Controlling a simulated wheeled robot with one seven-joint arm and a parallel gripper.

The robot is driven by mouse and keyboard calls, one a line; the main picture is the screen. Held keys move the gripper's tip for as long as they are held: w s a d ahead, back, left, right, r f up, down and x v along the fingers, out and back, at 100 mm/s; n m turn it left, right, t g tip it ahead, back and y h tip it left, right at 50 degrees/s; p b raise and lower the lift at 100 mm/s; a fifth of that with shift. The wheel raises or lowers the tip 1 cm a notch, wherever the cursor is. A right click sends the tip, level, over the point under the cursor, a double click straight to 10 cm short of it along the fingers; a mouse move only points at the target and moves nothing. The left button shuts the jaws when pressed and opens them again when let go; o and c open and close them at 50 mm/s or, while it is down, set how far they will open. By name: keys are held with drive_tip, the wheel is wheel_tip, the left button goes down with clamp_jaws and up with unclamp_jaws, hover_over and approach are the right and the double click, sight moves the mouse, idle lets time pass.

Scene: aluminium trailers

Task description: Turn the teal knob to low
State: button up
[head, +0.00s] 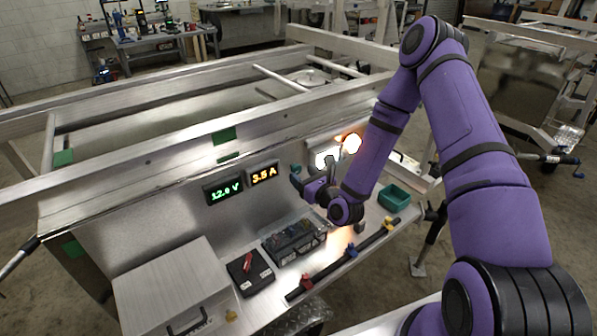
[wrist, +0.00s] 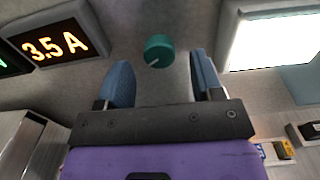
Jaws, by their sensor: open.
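The teal knob (wrist: 159,51) sits on the grey panel in the wrist view, with a pale pointer line on its face. The line points to the lower left in that view. My gripper (wrist: 163,80) is open, with one blue-padded finger to each side of the knob's line. The knob lies a little beyond the fingertips, and I see no contact. In the head view my gripper (head: 302,180) is at the panel, and the knob (head: 295,168) shows only as a small teal patch beside it. I cannot read any low mark.
An orange display (head: 264,175) reads 3.5 A and a green display (head: 223,191) reads 12.0 V, left of my gripper. A lit lamp (head: 351,144) is to the right. A battery (head: 293,239), a black box (head: 250,272) and a teal bin (head: 394,198) stand on the shelf below.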

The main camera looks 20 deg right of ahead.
drive_tip(key=shift+x, duration=1.45)
drive_tip(key=c, duration=0.9)
